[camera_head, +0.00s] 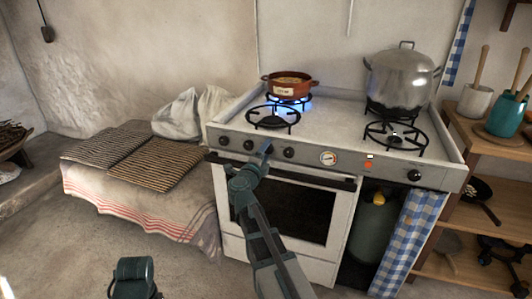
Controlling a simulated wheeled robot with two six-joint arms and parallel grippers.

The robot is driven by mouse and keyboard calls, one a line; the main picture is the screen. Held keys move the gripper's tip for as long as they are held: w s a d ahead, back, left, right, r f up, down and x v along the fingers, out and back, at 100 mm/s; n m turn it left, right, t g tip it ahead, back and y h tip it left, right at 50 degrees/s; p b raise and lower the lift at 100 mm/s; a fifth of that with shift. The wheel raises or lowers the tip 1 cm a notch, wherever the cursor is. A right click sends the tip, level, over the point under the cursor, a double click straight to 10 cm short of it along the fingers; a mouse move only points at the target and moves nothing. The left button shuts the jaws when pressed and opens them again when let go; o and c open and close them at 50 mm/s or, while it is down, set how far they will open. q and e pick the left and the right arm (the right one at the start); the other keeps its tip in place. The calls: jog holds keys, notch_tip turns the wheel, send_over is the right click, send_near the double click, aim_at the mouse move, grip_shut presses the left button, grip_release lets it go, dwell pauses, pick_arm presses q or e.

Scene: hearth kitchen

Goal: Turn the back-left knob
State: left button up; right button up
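The stove's front panel (310,155) carries a row of dark knobs: a far-left knob (224,141), one beside it (248,145), one further right (289,152) and a far-right knob (414,175). No label tells which is the back-left knob. My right gripper (266,149) is at the panel between the second knob and the one at its right, and may hide another knob. Its fingertips are too small to tell open from shut. The back-left burner (290,101) shows blue flame under a red pot (290,85). My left gripper is not visible; only part of my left arm shows at the bottom left.
A front-left burner (273,118) stands empty. A large steel pot (402,78) is on the back-right burner, behind the empty front-right burner (395,137). The oven door handle (282,171) runs below the knobs. A cloth-covered bench (150,205) stands left, wooden shelves (480,215) right.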

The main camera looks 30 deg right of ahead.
jog(key=shift+o, duration=0.4)
jog(key=v, duration=1.3)
jog(key=shift+s+a, duration=0.25)
jog(key=shift+a, duration=0.05)
